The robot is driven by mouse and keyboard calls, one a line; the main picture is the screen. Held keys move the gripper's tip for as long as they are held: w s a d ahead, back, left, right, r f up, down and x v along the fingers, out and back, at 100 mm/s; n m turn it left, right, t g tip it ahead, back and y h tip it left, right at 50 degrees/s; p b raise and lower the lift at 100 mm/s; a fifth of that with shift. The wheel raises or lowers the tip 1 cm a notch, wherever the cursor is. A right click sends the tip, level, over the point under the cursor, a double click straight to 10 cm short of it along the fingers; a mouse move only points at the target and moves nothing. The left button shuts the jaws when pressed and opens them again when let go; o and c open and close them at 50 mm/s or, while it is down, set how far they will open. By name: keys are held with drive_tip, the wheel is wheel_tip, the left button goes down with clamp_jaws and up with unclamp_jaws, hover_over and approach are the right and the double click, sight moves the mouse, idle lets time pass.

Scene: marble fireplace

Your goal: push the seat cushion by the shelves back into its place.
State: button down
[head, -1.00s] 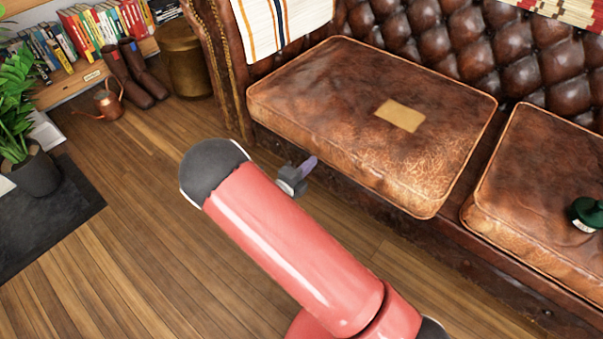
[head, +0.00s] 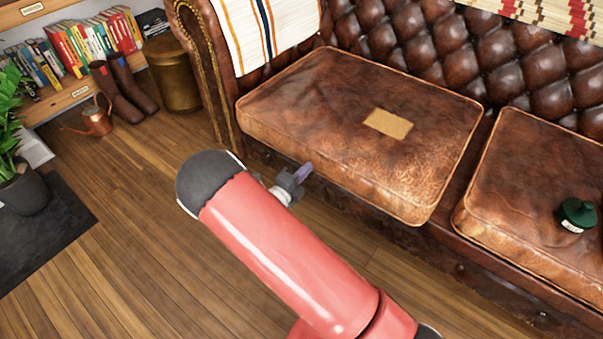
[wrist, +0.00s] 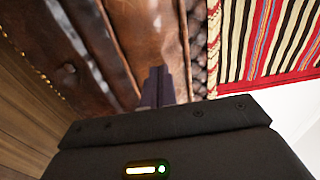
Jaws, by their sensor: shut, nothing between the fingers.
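The seat cushion by the shelves (head: 320,95) is brown worn leather with piped edges and a tan patch (head: 388,123). It lies flat on the left of the sofa, its front edge out over the sofa's front, with a dark strip between its back edge and the tufted backrest. Brown leather of it fills the upper middle of the wrist view (wrist: 150,25). My gripper (head: 304,172) is in front of the cushion's front edge, partly hidden behind my red arm. Its fingers (wrist: 158,88) are shut and empty; I cannot tell whether they touch the cushion.
The bookshelf (head: 70,95), boots (head: 120,95), copper watering can (head: 95,120), brass bin (head: 175,75) and plant pot (head: 22,190) stand left. The wooden floor between is clear.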

drive_tip(key=shift+x, duration=0.8)
drive_tip(key=shift+w+d, duration=0.1)
drive_tip(key=shift+w+d, duration=0.2)
drive_tip(key=shift+p+v, duration=0.8)
drive_tip(key=shift+v, duration=1.05)
drive_tip(key=p+v, duration=0.2)
drive_tip(key=v, duration=1.2)
